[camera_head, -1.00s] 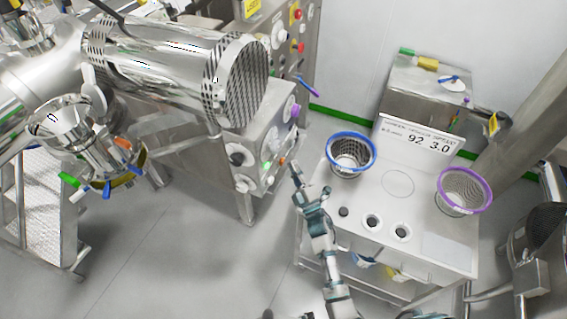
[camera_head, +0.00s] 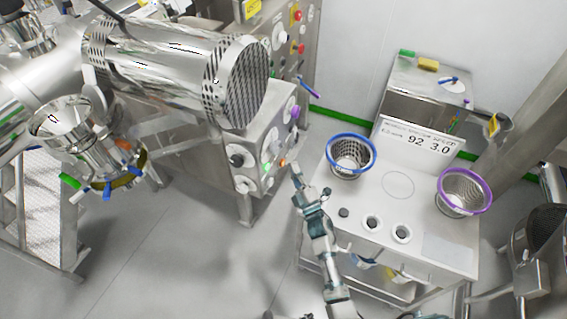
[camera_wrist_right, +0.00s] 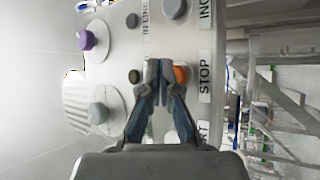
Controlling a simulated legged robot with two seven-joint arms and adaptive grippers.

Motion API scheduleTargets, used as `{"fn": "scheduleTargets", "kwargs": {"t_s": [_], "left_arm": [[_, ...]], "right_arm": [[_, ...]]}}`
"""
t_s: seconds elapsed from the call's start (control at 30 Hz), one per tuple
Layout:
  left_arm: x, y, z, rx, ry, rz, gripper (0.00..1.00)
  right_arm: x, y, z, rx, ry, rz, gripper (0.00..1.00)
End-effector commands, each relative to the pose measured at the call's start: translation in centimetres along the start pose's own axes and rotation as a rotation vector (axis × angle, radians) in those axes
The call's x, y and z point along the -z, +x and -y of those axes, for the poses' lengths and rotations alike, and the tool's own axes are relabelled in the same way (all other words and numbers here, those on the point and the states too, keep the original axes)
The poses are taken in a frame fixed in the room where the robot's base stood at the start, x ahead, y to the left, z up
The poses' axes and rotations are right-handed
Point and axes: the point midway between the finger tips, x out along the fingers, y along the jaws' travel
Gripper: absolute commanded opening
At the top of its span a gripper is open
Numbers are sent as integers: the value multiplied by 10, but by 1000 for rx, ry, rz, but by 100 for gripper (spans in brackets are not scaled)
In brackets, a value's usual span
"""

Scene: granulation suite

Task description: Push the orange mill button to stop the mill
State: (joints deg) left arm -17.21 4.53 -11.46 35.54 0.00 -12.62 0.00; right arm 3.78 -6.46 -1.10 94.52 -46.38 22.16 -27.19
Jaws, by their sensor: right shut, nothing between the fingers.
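The orange mill button (camera_head: 282,162) sits on the front of the steel mill control box (camera_head: 262,145) in the head view. In the right wrist view the orange button (camera_wrist_right: 181,75) shows beside the STOP label (camera_wrist_right: 205,78), partly hidden by a finger. My right gripper (camera_head: 296,168) is shut and empty, just right of the button in the head view. In the wrist view its closed fingertips (camera_wrist_right: 160,66) overlap the panel just left of the button. I cannot tell whether they touch anything. My left gripper is not in view.
A purple knob (camera_wrist_right: 87,40) and a grey knob (camera_wrist_right: 98,113) stick out of the panel. The white-topped bench (camera_head: 400,200) stands close to the right of my arm, carrying a blue-rimmed basket (camera_head: 350,155) and a purple-rimmed basket (camera_head: 464,192). Open floor (camera_head: 190,245) lies left.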

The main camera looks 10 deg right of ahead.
Motion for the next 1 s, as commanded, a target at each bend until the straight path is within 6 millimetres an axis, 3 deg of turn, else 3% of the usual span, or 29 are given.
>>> {"fn": "scheduleTargets", "kwargs": {"t_s": [1.0], "left_arm": [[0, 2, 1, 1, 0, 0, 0]], "right_arm": [[5, 6, 3, 0, 0, 0, 0]]}}
